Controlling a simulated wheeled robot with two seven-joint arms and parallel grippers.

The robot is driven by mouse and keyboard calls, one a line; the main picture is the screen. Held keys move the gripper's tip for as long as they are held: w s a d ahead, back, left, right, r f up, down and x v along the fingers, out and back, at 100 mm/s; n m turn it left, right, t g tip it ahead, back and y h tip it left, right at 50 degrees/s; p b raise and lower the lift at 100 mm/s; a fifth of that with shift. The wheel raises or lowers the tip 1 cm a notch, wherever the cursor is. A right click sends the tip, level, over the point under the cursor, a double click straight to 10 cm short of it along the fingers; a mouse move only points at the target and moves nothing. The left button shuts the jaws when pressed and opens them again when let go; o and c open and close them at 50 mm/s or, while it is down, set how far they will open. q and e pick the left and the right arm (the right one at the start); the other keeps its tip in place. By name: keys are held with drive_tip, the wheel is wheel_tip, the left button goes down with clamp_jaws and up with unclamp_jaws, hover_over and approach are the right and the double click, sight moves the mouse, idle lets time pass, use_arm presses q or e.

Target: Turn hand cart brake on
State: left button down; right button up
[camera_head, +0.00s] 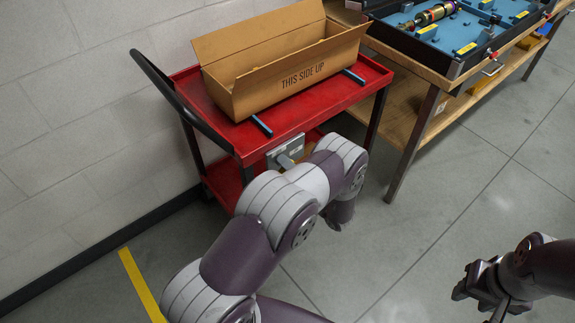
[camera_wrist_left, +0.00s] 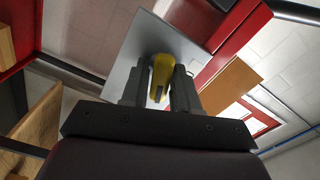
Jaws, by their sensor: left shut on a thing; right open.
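The red hand cart (camera_head: 340,103) stands by the wall with a black push handle (camera_head: 172,88) at its left end. A grey plate (camera_head: 273,160) is at its near end, partly hidden by my left arm. In the left wrist view, the grey plate (camera_wrist_left: 118,47) lies behind a yellow lever (camera_wrist_left: 162,66). My left gripper (camera_wrist_left: 158,84) is shut on this lever, with one finger on each side. My right gripper (camera_head: 484,284) is open and empty over the floor at lower right.
An open cardboard box (camera_head: 285,78) sits on the cart's top shelf, with dark blue bars (camera_head: 262,126) beside it. A wooden workbench (camera_head: 410,62) stands close to the cart's right. The grey floor (camera_head: 430,220) is clear, with a yellow line (camera_head: 140,285) at left.

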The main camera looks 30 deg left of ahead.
use_arm(q)
drive_tip(key=shift+f+m, duration=0.1)
drive_tip(key=shift+m, duration=1.9)
drive_tip(key=c, duration=1)
unclamp_jaws()
drive_tip(key=shift+c, duration=0.2)
drive_tip(key=shift+d, duration=0.1)
drive_tip(key=v, duration=1.2)
drive_tip(key=shift+s+d, duration=0.2)
drive_tip(key=shift+d, duration=0.1)
drive_tip(key=shift+f, duration=0.1)
